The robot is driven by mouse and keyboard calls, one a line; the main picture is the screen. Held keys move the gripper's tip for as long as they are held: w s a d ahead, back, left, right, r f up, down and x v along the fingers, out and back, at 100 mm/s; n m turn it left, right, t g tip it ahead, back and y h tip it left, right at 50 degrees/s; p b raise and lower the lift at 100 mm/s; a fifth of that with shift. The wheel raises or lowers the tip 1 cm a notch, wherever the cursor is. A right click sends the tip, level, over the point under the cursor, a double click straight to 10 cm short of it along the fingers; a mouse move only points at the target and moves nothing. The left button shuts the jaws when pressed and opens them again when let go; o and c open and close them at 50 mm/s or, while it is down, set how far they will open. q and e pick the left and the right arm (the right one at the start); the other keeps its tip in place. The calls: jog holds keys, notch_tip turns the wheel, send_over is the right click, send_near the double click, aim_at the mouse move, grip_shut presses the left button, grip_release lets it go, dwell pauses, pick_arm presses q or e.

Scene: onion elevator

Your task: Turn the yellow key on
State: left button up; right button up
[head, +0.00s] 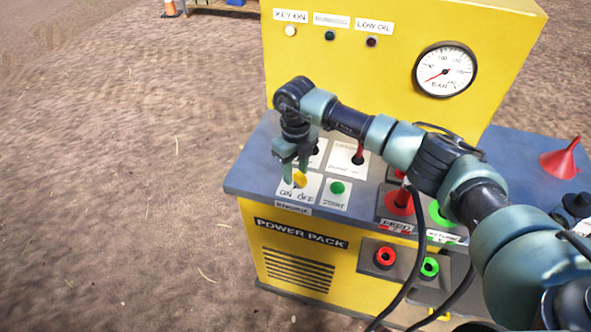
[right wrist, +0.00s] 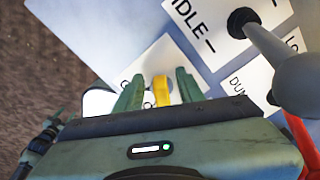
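The yellow key (head: 299,180) sits on the blue-grey top of the power pack, beside a white label reading ON and OFF. My right gripper (head: 291,175) points down at it, its fingers partly hiding the key and label. In the right wrist view the key (right wrist: 161,90) stands between the two green fingers of my right gripper (right wrist: 159,92), with a gap on each side. The gripper is open. The KEY ON lamp (head: 291,31) is pale white. The head view does not show my left gripper; a dark teal part low left in the right wrist view may be it.
A green START button (head: 337,188) is close right of the key. The yellow panel with a gauge (head: 445,70) rises behind. Open ground lies left.

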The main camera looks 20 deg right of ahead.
aim_at(296, 171)
notch_tip(296, 171, up, 8)
jog(key=shift+f+b, duration=0.1)
jog(key=shift+b, duration=0.75)
